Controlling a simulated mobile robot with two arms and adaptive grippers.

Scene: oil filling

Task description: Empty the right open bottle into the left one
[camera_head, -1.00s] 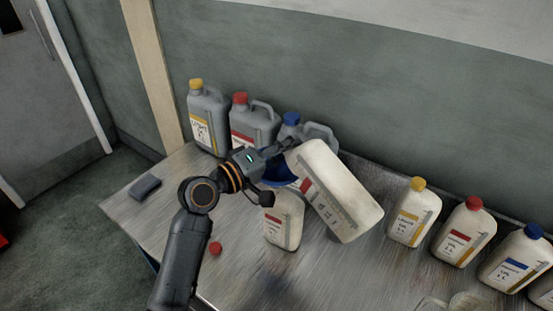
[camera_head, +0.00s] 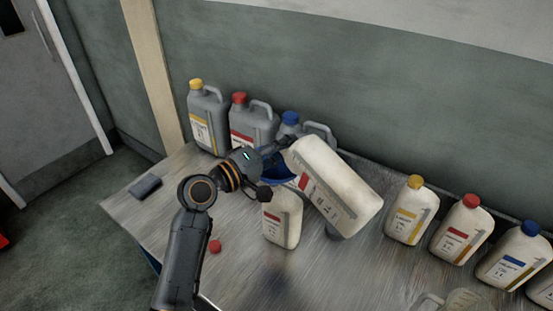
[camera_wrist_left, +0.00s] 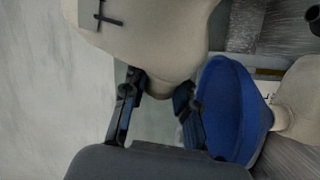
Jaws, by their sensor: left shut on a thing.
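My left gripper (camera_head: 282,148) is shut on the neck end of a large white bottle (camera_head: 340,190). The bottle is held tilted, its base raised off the table at the right and its neck end at the left by a blue funnel (camera_head: 273,172). The funnel sits on the top of the other white bottle (camera_head: 282,222), which stands upright on the table. In the left wrist view my fingers (camera_wrist_left: 158,85) close around the held bottle's narrow end (camera_wrist_left: 150,40), next to the funnel (camera_wrist_left: 228,108). The held bottle's mouth and any flowing liquid are hidden.
A red cap (camera_head: 215,246) and a dark block (camera_head: 145,187) lie on the table (camera_head: 150,215). Grey canisters (camera_head: 208,125) stand along the back. Several capped white bottles (camera_head: 411,213) stand at the right. A clear container (camera_head: 465,301) is at the front edge.

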